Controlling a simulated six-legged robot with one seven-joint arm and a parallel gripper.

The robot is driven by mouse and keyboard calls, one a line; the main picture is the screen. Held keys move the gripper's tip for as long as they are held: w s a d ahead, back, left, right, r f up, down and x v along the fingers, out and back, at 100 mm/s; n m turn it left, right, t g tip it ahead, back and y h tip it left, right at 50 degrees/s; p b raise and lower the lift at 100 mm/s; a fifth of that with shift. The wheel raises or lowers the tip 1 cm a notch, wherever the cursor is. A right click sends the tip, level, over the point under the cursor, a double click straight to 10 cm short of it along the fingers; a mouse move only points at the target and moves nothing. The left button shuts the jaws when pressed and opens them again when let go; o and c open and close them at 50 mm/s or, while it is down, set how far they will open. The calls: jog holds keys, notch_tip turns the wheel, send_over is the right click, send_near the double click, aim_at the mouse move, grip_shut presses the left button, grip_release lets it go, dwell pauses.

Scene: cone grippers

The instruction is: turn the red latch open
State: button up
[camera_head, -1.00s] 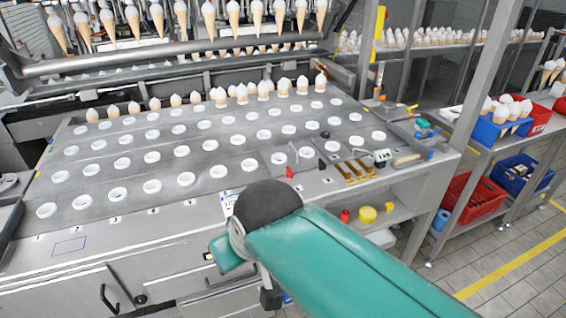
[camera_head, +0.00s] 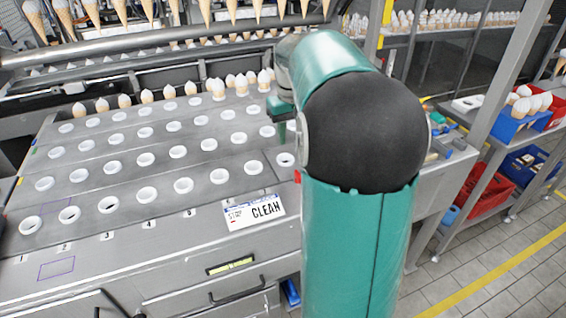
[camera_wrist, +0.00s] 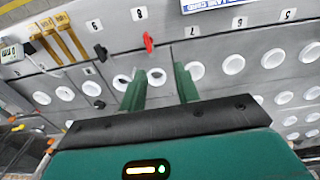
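In the head view only a sliver of red (camera_head: 297,177) shows beside my arm. My gripper (camera_wrist: 160,68) is open, with two green fingers apart and nothing between them. In the wrist view the latch lies beyond the fingertips, apart from them and nearer the left finger. In the head view my arm hides most of the gripper and the area around the latch.
White ring holders (camera_head: 183,185) run in rows across the machine top. Cones (camera_head: 218,90) stand along its back. Shelves with red crates (camera_head: 485,193) are at right.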

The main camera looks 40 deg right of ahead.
jog(key=d+f, duration=0.1)
jog(key=f, duration=0.4)
jog(key=d+f, duration=0.1)
jog(key=f, duration=0.4)
jog(key=d+f, duration=0.1)
jog(key=f, duration=0.4)
jog(key=shift+d, duration=0.1)
jog(key=shift+c, duration=0.4)
grip_shut()
